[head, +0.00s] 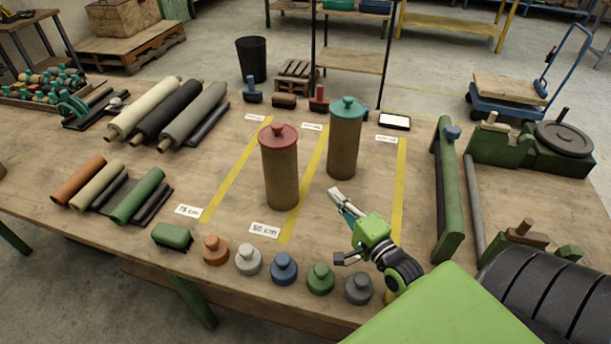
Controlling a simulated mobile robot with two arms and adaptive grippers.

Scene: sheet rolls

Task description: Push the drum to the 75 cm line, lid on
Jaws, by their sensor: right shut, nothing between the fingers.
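A tall brown drum with a red lid (281,175) stands upright on the workbench. It is between the 75 cm line (237,170) and the 50 cm line (312,168), its right side at the 50 cm line. A second brown drum with a teal lid (344,145) stands upright behind and to the right, between the 50 cm line and the rightmost yellow line (400,180). Both lids are on. My right gripper (337,197) is shut and empty, low over the table, right of the red-lidded drum and in front of the teal-lidded one. My left gripper is not in view.
Several knobbed pieces (284,268) line the front edge, with a green block (172,236) at their left. Sheet rolls (168,110) lie on the left. A green frame (447,190) stands on the right. The table around the 75 cm line is mostly clear.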

